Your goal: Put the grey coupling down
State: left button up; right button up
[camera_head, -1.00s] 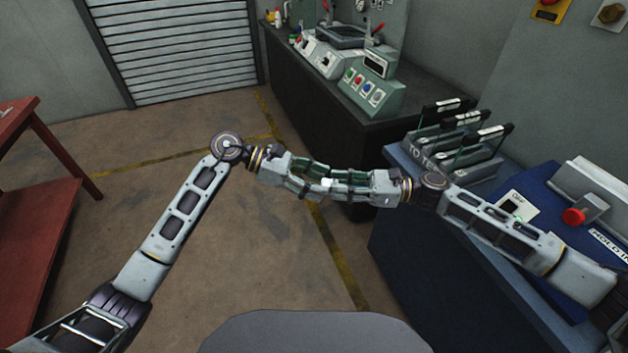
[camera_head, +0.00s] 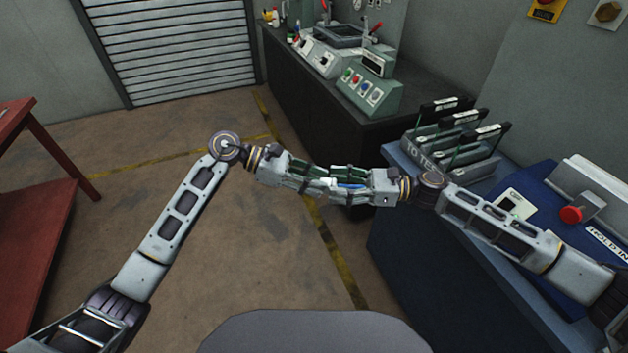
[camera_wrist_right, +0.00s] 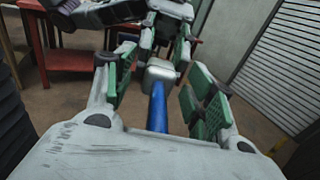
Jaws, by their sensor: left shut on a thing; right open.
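A pale grey blocky piece (camera_wrist_right: 160,71) with a blue rod (camera_wrist_right: 158,108) extending toward my right palm shows in the right wrist view. It is probably the grey coupling, though its shape is partly hidden. The blue rod also shows in the head view (camera_head: 351,186). My left gripper (camera_head: 318,180) comes in from the left and is shut on the grey piece, in the air over the floor. My right gripper (camera_head: 338,182) faces it tip to tip. Its green-padded fingers are open on either side of the blue rod.
A blue bench (camera_head: 400,250) at right carries a rack of upright boards (camera_head: 450,140) and a fixture with a red button (camera_head: 571,214). A dark counter (camera_head: 310,95) with machines stands behind. A red table (camera_head: 38,220) is at far left. Open floor lies between.

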jog(key=shift+d, duration=0.15)
jog(key=d, duration=1.1)
jog(key=shift+s+d, duration=0.35)
jog(key=shift+s, duration=0.05)
jog(key=shift+f, duration=0.1)
